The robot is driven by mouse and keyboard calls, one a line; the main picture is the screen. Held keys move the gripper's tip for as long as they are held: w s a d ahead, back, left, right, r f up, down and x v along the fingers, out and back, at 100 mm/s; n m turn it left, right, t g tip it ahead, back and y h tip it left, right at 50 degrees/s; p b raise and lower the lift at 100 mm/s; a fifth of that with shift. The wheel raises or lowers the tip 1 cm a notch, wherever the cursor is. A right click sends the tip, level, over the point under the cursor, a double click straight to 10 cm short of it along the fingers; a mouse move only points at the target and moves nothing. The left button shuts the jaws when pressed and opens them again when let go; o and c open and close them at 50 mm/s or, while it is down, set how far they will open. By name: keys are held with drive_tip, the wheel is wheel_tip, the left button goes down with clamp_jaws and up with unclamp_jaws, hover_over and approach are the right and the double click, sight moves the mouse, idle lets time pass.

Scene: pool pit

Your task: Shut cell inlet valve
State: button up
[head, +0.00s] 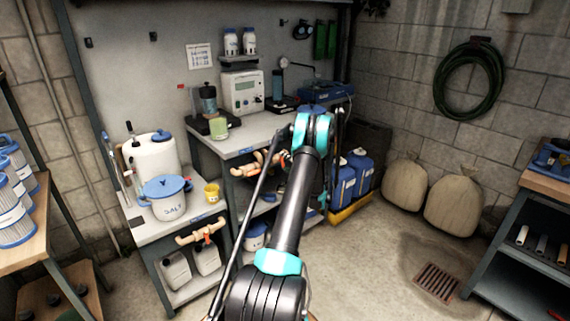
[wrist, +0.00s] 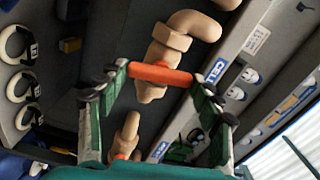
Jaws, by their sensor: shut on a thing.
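The cell inlet valve is a tan pipe fitting with an orange-red handle (wrist: 160,74) in the wrist view. A white and blue label reading "CELL" (wrist: 217,72) is on the rail beside it. My gripper (wrist: 158,80) has its two green fingers at either end of the handle, shut on it. The handle lies across the line of the pipe (wrist: 168,42) in that view. In the head view the tan pipe (head: 247,167) shows under the front edge of the bench, with my arm partly hiding the valve and gripper.
A second tan pipe with an orange-red handle (head: 203,232) is on the lower stand to the left. A salt tub (head: 166,203) stands above it. Blue jugs (head: 361,172) and sacks (head: 452,207) stand to the right. The floor around the drain grate (head: 437,282) is open.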

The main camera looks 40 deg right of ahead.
drive_tip(key=shift+d+m, duration=0.1)
drive_tip(key=shift+m, duration=0.9)
drive_tip(key=shift+f, duration=0.1)
drive_tip(key=o, duration=1.2)
drive_tip(key=shift+c, duration=0.2)
drive_tip(key=s, duration=1.2)
drive_tip(key=shift+d, duration=0.45)
